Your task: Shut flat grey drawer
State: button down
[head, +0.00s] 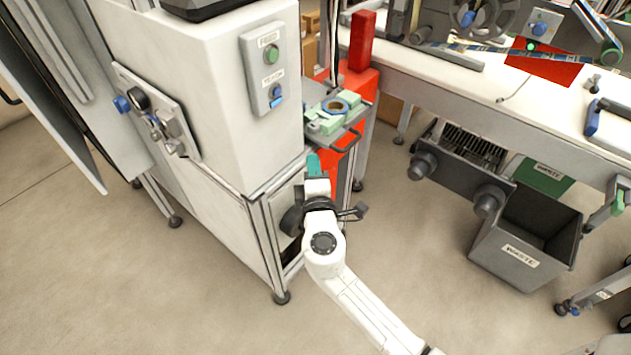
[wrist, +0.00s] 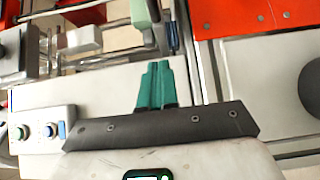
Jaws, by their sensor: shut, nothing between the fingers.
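The flat grey drawer (head: 312,133) sticks out from the right side of the white machine in the head view. My gripper (head: 314,160) is just below and in front of the drawer in the head view, teal fingers up and apart from the handle. In the wrist view my gripper (wrist: 157,65) has its teal fingers together, with nothing between them. I cannot make out the drawer clearly there.
The white machine (head: 210,80) stands to the left, with a button box (head: 264,68) on its face. A red post (head: 361,82) is right of the drawer. A conveyor (head: 480,85) and a grey waste bin (head: 524,240) are further right. Open floor lies in front.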

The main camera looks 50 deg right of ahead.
aim_at(324, 145)
jog(key=shift+d, duration=1.95)
jog(key=shift+d, duration=0.1)
